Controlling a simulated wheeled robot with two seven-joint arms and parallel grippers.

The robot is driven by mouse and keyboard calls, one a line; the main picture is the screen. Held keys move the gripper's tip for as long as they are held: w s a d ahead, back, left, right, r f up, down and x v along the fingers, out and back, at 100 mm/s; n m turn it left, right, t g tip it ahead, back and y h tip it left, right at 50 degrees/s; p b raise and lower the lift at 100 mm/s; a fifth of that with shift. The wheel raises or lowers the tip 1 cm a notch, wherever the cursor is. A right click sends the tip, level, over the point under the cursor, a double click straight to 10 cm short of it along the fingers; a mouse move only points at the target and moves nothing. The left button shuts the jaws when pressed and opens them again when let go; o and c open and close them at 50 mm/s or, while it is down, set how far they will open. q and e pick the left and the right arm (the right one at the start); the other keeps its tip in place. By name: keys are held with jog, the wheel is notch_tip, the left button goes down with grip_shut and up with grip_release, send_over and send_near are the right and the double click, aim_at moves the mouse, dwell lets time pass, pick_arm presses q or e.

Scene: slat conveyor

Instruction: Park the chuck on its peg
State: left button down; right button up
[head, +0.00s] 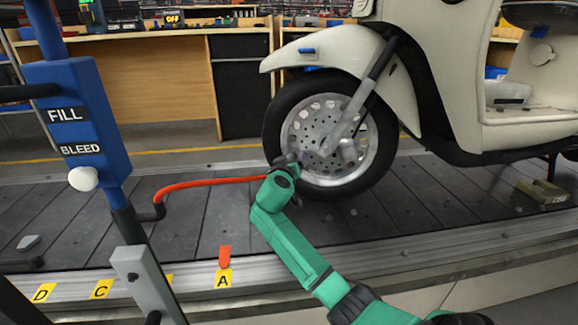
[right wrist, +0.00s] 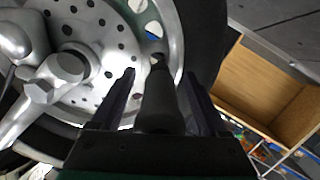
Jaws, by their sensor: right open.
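My right gripper (head: 286,161) is at the lower part of the scooter's front wheel (head: 318,135). In the right wrist view its fingers (right wrist: 158,76) are open, one on each side of a dark cylinder that looks like the chuck (right wrist: 158,108). The chuck points at the wheel rim; whether it touches the valve is hidden. A red hose (head: 205,183) runs from the blue fill stand (head: 85,118) to the gripper in the head view. I cannot make out the peg for certain. My left gripper is not in view.
The stand carries FILL and BLEED labels and a white knob (head: 83,178). The scooter (head: 455,80) stands on the dark slat conveyor (head: 215,215). An orange marker (head: 225,257) stands by yellow label A (head: 223,279). A wooden bench (head: 150,80) is behind.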

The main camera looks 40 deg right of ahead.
dwell(0.9)
grip_shut()
jog(key=shift+a, duration=0.1)
jog(key=shift+p+v, duration=1)
jog(key=shift+v, duration=2)
